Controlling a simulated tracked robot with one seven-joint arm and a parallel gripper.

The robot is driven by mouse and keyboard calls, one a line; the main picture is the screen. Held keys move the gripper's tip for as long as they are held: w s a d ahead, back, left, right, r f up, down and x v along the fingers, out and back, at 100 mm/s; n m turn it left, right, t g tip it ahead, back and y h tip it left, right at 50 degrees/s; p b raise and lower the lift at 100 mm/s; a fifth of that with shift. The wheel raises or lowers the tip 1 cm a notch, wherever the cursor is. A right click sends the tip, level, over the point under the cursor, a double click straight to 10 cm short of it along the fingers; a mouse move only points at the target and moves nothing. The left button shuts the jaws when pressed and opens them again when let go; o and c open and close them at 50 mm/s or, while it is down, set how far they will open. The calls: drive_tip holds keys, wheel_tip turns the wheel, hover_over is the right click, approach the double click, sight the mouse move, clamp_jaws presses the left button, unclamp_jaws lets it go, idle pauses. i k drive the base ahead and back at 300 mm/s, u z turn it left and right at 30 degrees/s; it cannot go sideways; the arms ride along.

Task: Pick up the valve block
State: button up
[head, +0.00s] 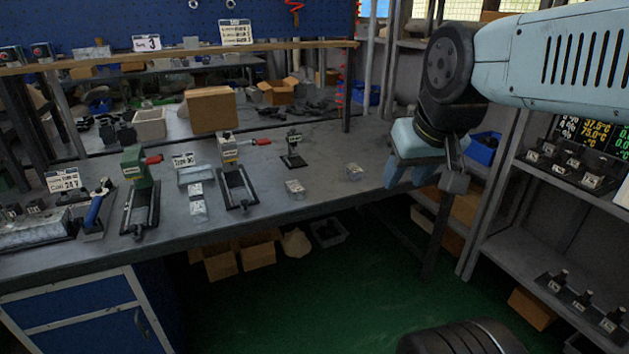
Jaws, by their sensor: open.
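Small silver-grey blocks that look like valve blocks lie on the grey workbench (325,150). One block (354,172) is near the bench's right end, a second block (294,188) is near the front edge, and a third block (197,205) is farther left. I cannot tell which one the task means. My gripper (405,178) is light blue, open, and to the right of the nearest block, by the bench's right end. It is apart from all the blocks, and nothing shows between its fingers.
A green-topped vise (139,195), a grey-topped vise (236,185) and a small black stand (293,150) are on the bench. A raised shelf (180,57) crosses the back. Shelving (555,185) with small parts stands at right. Cardboard boxes (258,252) lie under the bench.

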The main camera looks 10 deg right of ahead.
sight(355, 173)
drive_tip(key=k, duration=1.3)
drive_tip(key=u, duration=0.35)
drive_tip(key=i, duration=0.7)
drive_tip(key=u, duration=0.7)
drive_tip(key=i, duration=1.1)
drive_tip(key=z, duration=0.3)
drive_tip(key=i, duration=1)
drive_tip(key=z, duration=0.75)
drive_tip(key=k, duration=0.45)
drive_tip(key=z, duration=0.05)
